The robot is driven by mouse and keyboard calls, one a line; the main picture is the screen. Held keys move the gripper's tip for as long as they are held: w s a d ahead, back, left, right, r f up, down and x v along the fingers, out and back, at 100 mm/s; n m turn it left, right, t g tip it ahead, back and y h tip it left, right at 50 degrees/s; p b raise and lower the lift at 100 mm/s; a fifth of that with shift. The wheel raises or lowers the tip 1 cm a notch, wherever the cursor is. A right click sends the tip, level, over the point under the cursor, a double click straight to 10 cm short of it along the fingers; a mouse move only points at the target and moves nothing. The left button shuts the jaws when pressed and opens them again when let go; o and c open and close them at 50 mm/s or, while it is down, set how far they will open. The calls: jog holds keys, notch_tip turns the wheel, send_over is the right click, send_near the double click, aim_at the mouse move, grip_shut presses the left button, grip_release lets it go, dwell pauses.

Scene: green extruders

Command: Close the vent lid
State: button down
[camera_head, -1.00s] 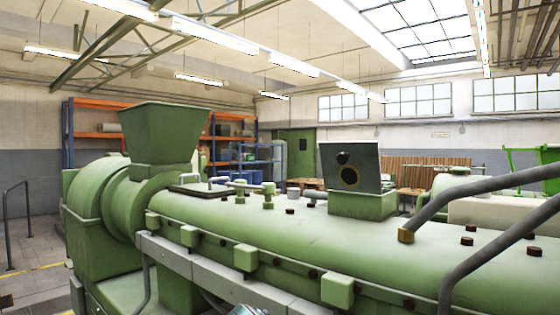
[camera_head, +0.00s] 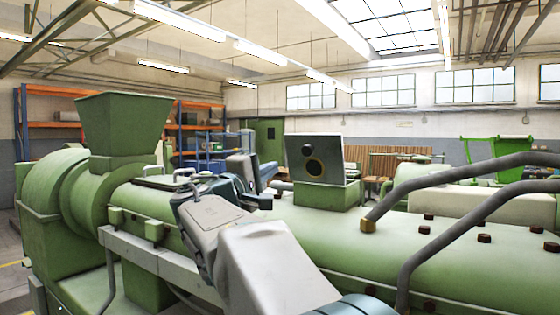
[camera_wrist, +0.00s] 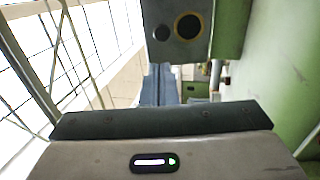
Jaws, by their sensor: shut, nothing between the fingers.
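The vent lid (camera_head: 328,150) is a dark grey square panel. It stands raised, nearly upright, on the green vent box (camera_head: 322,194) on top of the machine. A black knob and a round dark opening show on its face. My gripper (camera_head: 258,177) is just left of the lid in the head view, apart from it, with its fingers shut and empty. In the wrist view the lid (camera_wrist: 178,52) is at the top, beyond the fingertips (camera_wrist: 160,72). The fingers' far side is hidden in the head view.
The green extruder barrel (camera_head: 370,235) runs across under my arm, with bolts on top. Bent grey handrails (camera_head: 455,205) stand to the right of the vent box. A green hopper (camera_head: 122,122) rises at the left. The air above the lid is clear.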

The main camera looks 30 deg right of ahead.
aim_at(305, 150)
jog(key=p+x, duration=0.5)
jog(key=x, duration=0.7)
jog(key=shift+d, duration=0.15)
jog(key=shift+w+d+r, duration=0.1)
jog(key=shift+w+d, duration=0.2)
jog(key=shift+d, duration=0.3)
jog(key=shift+a, duration=0.1)
